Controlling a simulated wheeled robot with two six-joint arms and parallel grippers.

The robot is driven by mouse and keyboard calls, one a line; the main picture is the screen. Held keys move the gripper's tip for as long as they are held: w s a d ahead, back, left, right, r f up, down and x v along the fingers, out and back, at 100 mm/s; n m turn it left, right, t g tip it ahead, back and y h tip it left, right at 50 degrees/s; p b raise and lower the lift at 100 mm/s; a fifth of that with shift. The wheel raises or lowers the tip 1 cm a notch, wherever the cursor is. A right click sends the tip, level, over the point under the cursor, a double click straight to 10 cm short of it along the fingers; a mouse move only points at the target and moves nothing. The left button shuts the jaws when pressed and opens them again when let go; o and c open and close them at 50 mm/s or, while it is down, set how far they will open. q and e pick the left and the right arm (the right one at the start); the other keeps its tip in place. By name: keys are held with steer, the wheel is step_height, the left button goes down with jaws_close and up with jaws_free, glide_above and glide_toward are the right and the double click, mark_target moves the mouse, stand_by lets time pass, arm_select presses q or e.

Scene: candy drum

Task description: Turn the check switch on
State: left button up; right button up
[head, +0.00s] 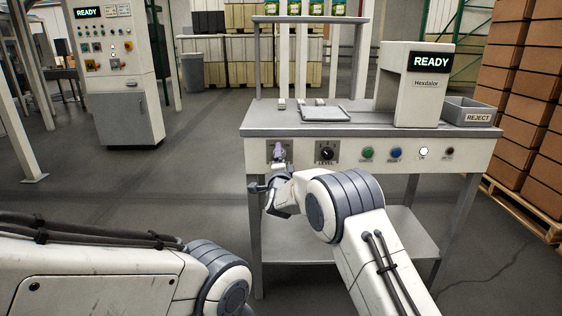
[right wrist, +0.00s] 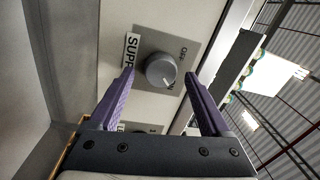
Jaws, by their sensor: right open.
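The bench's front panel (head: 345,158) carries a row of controls. A round grey knob (right wrist: 161,70) shows in the right wrist view, with a plate reading "SUPP..." beside it and "OFF" by its dial. My right gripper (head: 278,152) is at the panel's left end in the head view and hides most of this knob. In the wrist view its purple fingers (right wrist: 160,78) are open, one on each side of the knob; I cannot tell whether they touch it. I cannot read a "check" label on any control. My left gripper is out of view.
Right along the panel are a LEVEL knob (head: 327,153), a green button (head: 367,153), a blue button (head: 396,153), a lit white one (head: 424,153) and a small dark control (head: 447,152). A READY machine (head: 410,90) and a REJECT bin (head: 470,112) stand on the bench.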

steer(key=s+p, duration=0.1)
steer(key=s, duration=0.9)
steer(key=shift+s+f, duration=0.2)
steer(key=shift+f, duration=0.2)
steer(key=s+d+f+n+g, duration=0.4)
steer(key=s+d+n+g, duration=0.15)
steer(key=s, duration=0.65)
steer(key=s+d+f+n+g, duration=0.45)
steer(key=s+d, duration=0.25)
steer(key=s, duration=0.4)
steer(key=s+d+f+n+g, duration=0.4)
steer(key=s+d+n+g, duration=0.2)
steer(key=s, duration=0.6)
steer(key=s+a+r+n+g+y, duration=0.1)
steer(key=s+a+r+n+g, duration=0.2)
steer(key=s+a, duration=0.4)
steer(key=s+a+r+n, duration=0.4)
steer(key=s+a+n, duration=0.1)
steer(key=s+a, duration=0.15)
step_height(320, 180, up, 32)
steer(key=p, duration=3.2)
steer(key=shift+w+a+f+m+p, duration=0.25)
steer(key=shift+m+p, duration=0.15)
